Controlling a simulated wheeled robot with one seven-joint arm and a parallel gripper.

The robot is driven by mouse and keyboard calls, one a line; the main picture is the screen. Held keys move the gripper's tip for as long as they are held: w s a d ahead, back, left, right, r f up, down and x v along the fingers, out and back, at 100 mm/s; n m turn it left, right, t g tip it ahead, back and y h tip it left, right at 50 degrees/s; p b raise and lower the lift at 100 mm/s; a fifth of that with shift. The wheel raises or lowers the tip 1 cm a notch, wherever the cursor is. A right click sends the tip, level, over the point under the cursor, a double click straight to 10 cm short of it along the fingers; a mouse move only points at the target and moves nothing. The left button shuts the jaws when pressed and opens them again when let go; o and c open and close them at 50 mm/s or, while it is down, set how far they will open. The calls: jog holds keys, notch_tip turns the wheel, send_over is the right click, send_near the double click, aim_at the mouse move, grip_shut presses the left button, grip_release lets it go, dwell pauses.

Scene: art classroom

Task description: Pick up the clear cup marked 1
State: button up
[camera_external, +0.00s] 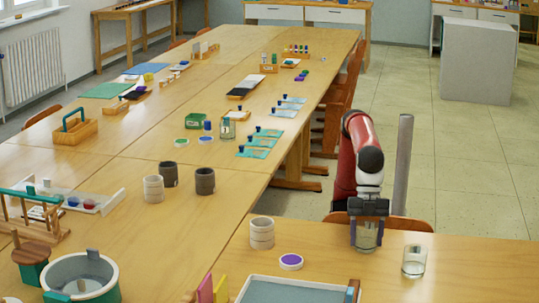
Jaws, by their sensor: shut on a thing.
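Two clear cups are on the near right table. One clear cup (366,241) is between the fingers of my gripper (367,232), which points down and is shut on it. This cup is upright, at or just above the tabletop; I cannot tell which. The other clear cup (414,261) stands upright to the right, apart from my gripper. No number can be read on either cup at this size, so I cannot tell which is marked 1.
A beige ribbed cup (262,233) and a purple-topped round dish (291,261) stand left of my gripper. A grey-lined tray (298,292) lies at the front edge. The table (475,270) right of the cups is clear. A chair (380,221) is behind.

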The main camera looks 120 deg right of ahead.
notch_tip(320, 180, up, 20)
jog(key=p, duration=0.4)
jog(key=shift+f, duration=0.2)
